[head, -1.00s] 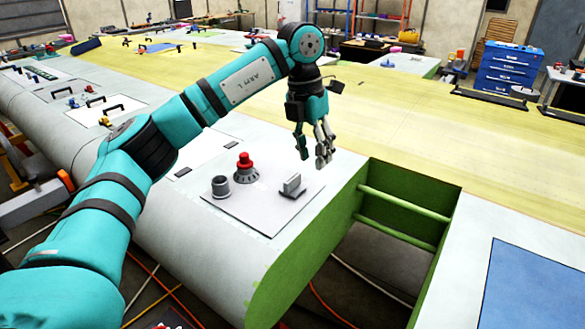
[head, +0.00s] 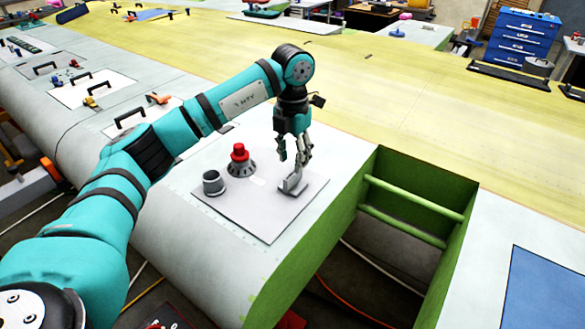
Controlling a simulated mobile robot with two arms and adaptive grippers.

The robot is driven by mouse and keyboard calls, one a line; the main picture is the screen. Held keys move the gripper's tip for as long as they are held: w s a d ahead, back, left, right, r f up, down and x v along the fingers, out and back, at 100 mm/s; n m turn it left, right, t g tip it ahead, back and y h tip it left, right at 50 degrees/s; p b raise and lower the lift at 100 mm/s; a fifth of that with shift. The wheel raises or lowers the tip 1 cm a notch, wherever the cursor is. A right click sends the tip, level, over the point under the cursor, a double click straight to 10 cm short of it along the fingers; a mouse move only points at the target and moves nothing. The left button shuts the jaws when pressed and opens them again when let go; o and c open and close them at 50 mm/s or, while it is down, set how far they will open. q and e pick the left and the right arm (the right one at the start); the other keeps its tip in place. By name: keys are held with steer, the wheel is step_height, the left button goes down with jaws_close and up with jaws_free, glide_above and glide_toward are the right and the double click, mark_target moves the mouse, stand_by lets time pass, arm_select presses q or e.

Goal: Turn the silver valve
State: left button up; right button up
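The silver valve (head: 291,187) is a small grey upright handle on a flat base, at the right side of a light grey panel (head: 250,211) on the wing's top. My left gripper (head: 291,162) points down right over the valve, its fingertips at or just above the handle's top. Its fingers are spread apart, with nothing seen held between them. The fingers partly cover the handle's upper end, so I cannot tell whether they touch it. My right gripper is not in view.
A red knob on a grey dial (head: 239,155) and a grey cup-like fitting (head: 214,183) stand left of the valve on the same panel. A green-walled opening (head: 410,215) lies right of the panel.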

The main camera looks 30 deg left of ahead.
mark_target(293, 173)
arm_select(q)
steer(key=f, duration=0.2)
steer(key=f+p, duration=0.1)
steer(key=shift+s+d+f, duration=0.15)
steer(key=shift+s+f, duration=0.05)
steer(key=shift+f, duration=0.55)
steer(key=shift+w+f, duration=0.1)
steer(key=shift+f, duration=0.25)
steer(key=shift+r, duration=0.1)
steer(key=c, duration=0.4)
jaws_close()
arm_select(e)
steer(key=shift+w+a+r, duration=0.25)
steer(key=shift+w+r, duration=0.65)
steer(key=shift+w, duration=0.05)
